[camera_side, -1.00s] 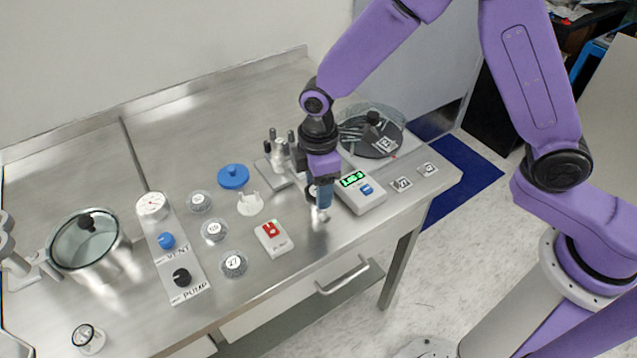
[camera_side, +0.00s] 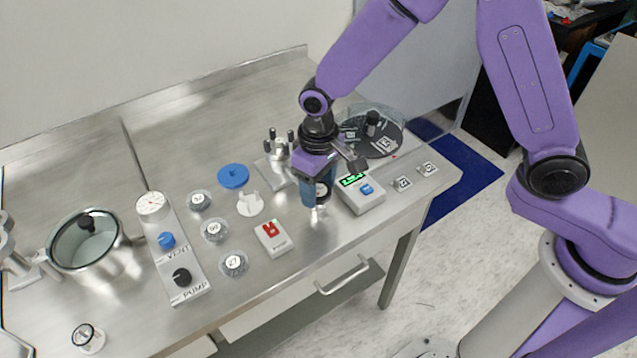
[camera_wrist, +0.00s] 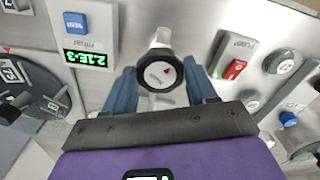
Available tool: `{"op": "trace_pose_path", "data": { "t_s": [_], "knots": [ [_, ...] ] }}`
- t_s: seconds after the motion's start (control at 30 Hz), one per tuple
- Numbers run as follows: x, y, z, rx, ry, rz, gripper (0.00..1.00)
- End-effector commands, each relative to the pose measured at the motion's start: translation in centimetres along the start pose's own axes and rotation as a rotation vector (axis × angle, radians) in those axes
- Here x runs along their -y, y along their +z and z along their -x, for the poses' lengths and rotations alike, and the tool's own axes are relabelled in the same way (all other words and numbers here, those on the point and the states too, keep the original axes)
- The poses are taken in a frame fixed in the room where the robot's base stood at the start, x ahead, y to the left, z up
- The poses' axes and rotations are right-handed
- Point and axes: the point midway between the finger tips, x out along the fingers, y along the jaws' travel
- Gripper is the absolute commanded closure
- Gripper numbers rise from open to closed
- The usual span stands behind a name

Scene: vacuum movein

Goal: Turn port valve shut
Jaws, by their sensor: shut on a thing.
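The finger contact is partly hidden.
A gauge box (camera_side: 362,193) with a green display stands close at the right; the display (camera_wrist: 85,58) seems to read 2.1E-3. A red rocker switch box (camera_side: 273,238) is to the left. A tripod fixture (camera_side: 279,160) stands behind. Open bench lies farther back left.

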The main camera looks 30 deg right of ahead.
Motion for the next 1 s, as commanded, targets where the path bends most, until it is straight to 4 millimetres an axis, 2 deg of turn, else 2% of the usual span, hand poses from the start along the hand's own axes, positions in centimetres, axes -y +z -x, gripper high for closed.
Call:
{"op": "trace_pose_path", "data": {
  "t_s": [0.6,1.0],
  "knots": [
    [0.07,-0.06,0.07,-0.002,-0.001,-0.581,0.74],
    [0.07,-0.09,0.08,-0.002,-0.001,-0.863,0.74]
  ]
}}
